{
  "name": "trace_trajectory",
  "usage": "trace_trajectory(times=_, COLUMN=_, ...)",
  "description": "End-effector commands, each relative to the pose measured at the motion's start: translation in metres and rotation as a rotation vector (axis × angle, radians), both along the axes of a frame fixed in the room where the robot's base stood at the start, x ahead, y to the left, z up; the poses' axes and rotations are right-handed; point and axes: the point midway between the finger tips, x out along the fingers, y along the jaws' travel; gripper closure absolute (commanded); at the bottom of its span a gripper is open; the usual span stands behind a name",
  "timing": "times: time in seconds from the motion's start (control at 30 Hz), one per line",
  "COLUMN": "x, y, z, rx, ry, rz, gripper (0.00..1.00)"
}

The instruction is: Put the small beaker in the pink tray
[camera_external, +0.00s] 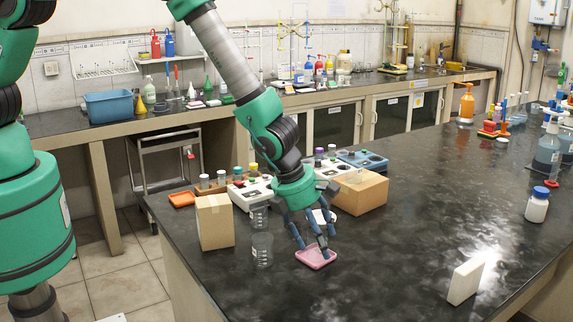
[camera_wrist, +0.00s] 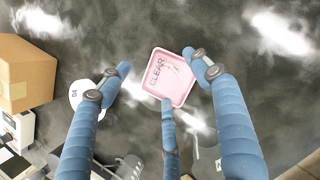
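The pink tray (camera_external: 316,258) lies flat on the dark bench. It also shows in the wrist view (camera_wrist: 183,96), with dark "CLEAR" lettering inside; I see no beaker clearly in it. My three-fingered gripper (camera_external: 314,246) is just above the tray, fingers spread and nothing held between them. In the wrist view my gripper (camera_wrist: 166,83) has fingertips around the tray's near and side edges. Two clear glass vessels stand left of the tray, a front one (camera_external: 262,250) and one behind it (camera_external: 259,217). I cannot tell surely which is the small beaker.
A cardboard box (camera_external: 215,222) stands left of the glassware, and another (camera_external: 360,192) behind the gripper. A white block (camera_external: 466,281) and a blue-capped bottle (camera_external: 537,206) stand to the right.

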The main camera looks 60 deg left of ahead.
Motion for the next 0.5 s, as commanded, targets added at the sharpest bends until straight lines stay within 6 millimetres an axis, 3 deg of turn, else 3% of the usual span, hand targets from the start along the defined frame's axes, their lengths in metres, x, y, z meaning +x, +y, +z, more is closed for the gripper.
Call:
trace_trajectory(times=0.27, x=0.000, y=0.000, z=0.000, rx=0.000, ry=0.001, rz=0.000, gripper=0.36)
trace_trajectory(times=0.5, x=-0.003, y=0.001, z=0.014, rx=-0.002, ry=-0.001, rz=0.001, gripper=0.36)
